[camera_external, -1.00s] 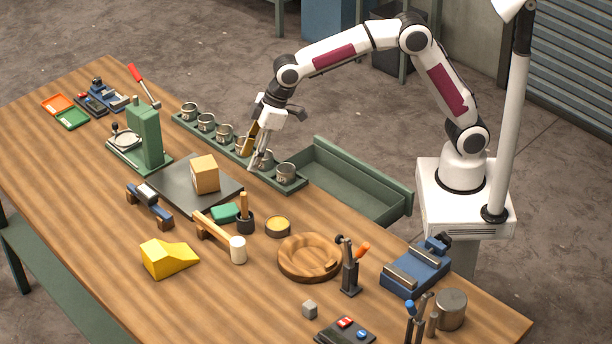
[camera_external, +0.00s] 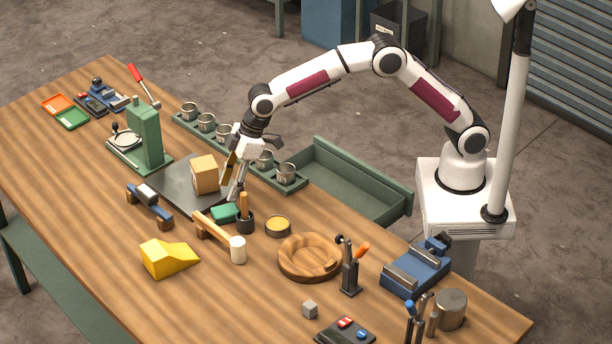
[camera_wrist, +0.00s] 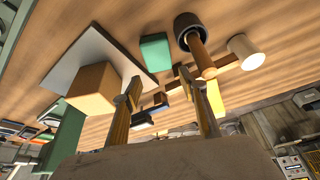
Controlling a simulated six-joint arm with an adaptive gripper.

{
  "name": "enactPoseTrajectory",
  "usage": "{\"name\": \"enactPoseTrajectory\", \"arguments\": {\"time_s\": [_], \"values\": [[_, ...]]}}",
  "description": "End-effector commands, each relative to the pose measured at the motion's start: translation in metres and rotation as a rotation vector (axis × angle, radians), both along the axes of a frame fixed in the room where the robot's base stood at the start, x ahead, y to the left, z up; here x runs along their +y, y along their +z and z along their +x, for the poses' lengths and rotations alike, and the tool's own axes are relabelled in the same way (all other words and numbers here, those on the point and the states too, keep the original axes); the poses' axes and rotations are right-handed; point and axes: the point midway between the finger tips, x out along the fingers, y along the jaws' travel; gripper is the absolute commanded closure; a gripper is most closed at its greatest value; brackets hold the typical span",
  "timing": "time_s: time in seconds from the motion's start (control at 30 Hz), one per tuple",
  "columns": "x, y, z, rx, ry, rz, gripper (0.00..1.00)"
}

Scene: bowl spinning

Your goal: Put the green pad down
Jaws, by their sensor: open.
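The green pad (camera_external: 224,212) lies on the wooden table, between the dark plate and the black cup with a wooden-handled tool. It also shows in the wrist view (camera_wrist: 156,50), lying flat and apart from my fingers. My gripper (camera_external: 234,190) is above the table, behind the pad and close to the tan block. Its two fingers are spread and empty in the wrist view (camera_wrist: 162,90). The fingertips are near the upright tool handle in the external view; I cannot tell the exact gap.
A tan block (camera_external: 205,174) stands on the dark plate (camera_external: 165,186). The black cup (camera_external: 244,222) with its upright handle stands right beside the pad. A mallet (camera_external: 222,238) lies in front, and a yellow-topped tin (camera_external: 278,226) sits to the right. A rack of metal cups (camera_external: 285,174) runs behind.

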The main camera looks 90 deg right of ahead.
Motion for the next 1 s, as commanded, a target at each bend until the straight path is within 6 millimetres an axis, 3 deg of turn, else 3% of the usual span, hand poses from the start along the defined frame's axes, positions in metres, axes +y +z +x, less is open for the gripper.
{"name": "enactPoseTrajectory", "arguments": {"time_s": [0.43, 1.0], "values": [[0.003, -0.023, 0.008, 0.0, 0.0, 0.0, 0.58], [0.004, -0.035, 0.011, 0.002, 0.0, -0.001, 0.58]]}}
